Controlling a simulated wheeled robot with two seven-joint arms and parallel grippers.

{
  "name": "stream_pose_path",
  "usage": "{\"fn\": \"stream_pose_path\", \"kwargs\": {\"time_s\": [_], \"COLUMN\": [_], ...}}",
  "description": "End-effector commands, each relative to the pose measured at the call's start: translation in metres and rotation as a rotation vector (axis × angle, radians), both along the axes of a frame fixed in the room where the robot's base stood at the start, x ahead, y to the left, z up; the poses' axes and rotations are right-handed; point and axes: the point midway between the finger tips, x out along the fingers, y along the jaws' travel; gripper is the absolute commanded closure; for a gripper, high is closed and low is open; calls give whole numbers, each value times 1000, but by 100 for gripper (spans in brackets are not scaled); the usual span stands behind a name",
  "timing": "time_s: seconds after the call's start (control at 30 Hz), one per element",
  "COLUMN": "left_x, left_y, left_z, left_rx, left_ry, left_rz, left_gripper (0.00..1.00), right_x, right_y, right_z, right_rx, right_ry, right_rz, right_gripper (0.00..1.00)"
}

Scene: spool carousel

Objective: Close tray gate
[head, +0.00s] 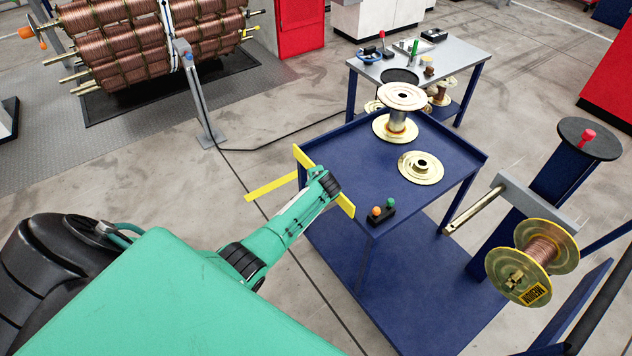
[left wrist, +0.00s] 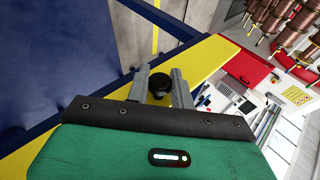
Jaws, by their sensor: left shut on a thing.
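The yellow gate bar (head: 304,155) runs along the left end of the blue tray table (head: 350,160) in the head view. My left gripper (head: 326,183) reaches over the bar's middle and hides part of it. In the left wrist view the yellow bar (left wrist: 215,56) crosses diagonally. There the fingers of my left gripper (left wrist: 160,88) are shut on a black knob (left wrist: 158,82) at the bar. Whether the bar's ends touch the tray rim is unclear. My right gripper is not in view.
A copper-wound spool (head: 530,262) is at right. A yellow strip (head: 270,187) lies left of the gate.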

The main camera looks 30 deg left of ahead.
Motion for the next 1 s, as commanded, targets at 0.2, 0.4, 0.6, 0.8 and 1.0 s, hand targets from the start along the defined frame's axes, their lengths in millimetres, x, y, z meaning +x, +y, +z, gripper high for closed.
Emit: {"fn": "stream_pose_path", "kwargs": {"time_s": [0.2, 0.4, 0.6, 0.8, 1.0], "left_x": [2, 0, -8, -24, -39], "left_y": [-1, -2, -10, -24, -39], "left_z": [2, 2, 13, 33, 55], "left_rx": [-1, -1, -2, -1, -1], "left_ry": [-5, -3, -4, -5, -6], "left_rz": [-1, -1, -1, -1, -2], "left_gripper": [70, 70, 70, 70, 70], "right_x": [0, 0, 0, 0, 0], "right_y": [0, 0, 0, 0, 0], "right_z": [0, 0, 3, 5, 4], "right_rx": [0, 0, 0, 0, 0], "right_ry": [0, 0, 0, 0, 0], "right_rz": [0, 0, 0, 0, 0], "right_gripper": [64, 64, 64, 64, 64]}}
